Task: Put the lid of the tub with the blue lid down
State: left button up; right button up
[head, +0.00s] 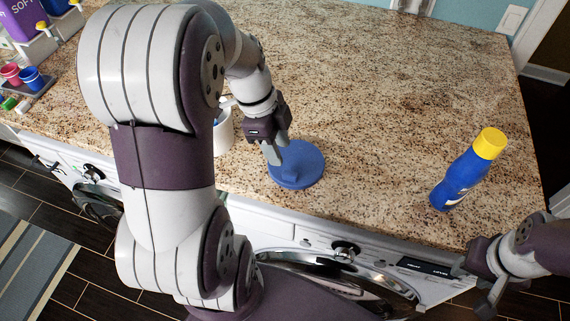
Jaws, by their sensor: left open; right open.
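A round blue lid (309,171) lies on the granite counter near its front edge. A white tub (223,133) stands just left of it, mostly hidden behind my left arm; its top is hard to see. My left gripper (274,156) is open and points down at the lid's left part; I cannot tell whether the fingers touch the lid. My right gripper (478,290) is open and empty in front of the counter at the lower right.
A blue bottle with a yellow cap (462,180) stands on the counter at the right. Purple bottles (22,18) and small coloured cups (32,76) are at the far left. White front-loading washers (345,252) are under the counter. The counter's middle and back are clear.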

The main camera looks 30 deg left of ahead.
pick_arm(q)
notch_tip(320, 180, up, 4)
jog(key=p, duration=0.3)
jog(key=s+d+f+n+y, duration=0.3)
jog(key=d+f+n, duration=0.3)
jog(key=n, duration=0.9)
jog(key=shift+s+d+t, duration=0.25)
jog(key=shift+d+t, duration=0.05)
jog(key=shift+d, duration=0.1)
